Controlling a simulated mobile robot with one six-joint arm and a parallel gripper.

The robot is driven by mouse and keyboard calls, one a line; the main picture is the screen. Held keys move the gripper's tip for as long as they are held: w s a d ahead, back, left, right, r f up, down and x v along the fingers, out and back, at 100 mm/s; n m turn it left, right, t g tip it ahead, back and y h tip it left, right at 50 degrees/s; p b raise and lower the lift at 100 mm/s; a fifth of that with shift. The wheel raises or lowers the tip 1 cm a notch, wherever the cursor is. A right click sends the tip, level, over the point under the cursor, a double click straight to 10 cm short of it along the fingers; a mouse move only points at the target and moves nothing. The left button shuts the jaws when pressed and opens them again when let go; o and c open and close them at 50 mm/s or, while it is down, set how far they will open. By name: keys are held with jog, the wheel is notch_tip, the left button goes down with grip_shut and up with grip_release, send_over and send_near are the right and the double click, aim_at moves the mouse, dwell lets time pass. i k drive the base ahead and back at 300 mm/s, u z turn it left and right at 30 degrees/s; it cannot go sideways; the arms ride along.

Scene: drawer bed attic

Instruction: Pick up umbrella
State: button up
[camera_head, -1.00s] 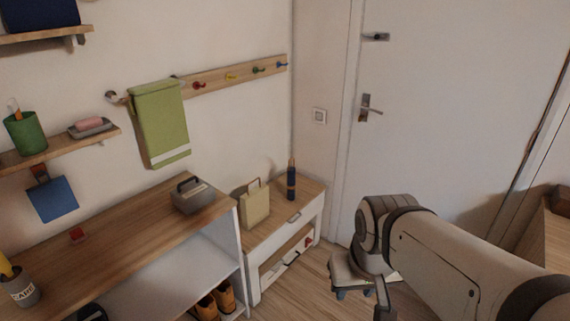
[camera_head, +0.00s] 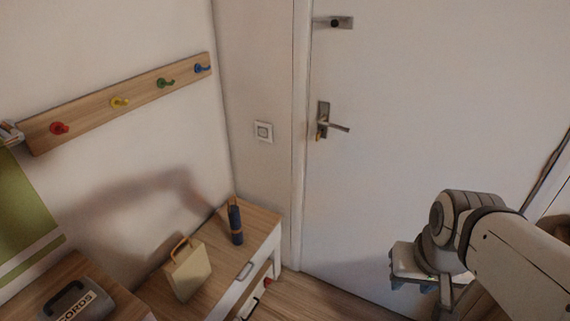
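A dark blue, slim upright object with a brown band and a brown top, which looks like the folded umbrella (camera_head: 236,224), stands at the back of the low wooden-topped cabinet (camera_head: 208,282) near the corner by the door. My gripper (camera_head: 412,284) hangs at the right, in front of the door, well apart from the blue object. Its fingers are small and partly hidden by my arm, so I cannot tell whether it is open or shut. I see nothing held in it.
A beige bag (camera_head: 190,272) stands on the cabinet, left of the blue object. A grey box (camera_head: 75,303) sits on the nearer shelf. A rail with coloured hooks (camera_head: 120,101) and a green towel (camera_head: 22,215) hang on the wall. The door (camera_head: 420,130) is shut.

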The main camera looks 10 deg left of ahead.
aim_at(234, 215)
jog(key=u, duration=0.25)
jog(key=i, duration=1.55)
jog(key=u, duration=0.95)
jog(key=k, duration=0.75)
jog(key=u, duration=0.15)
jog(key=i, duration=0.85)
jog(key=z, duration=0.05)
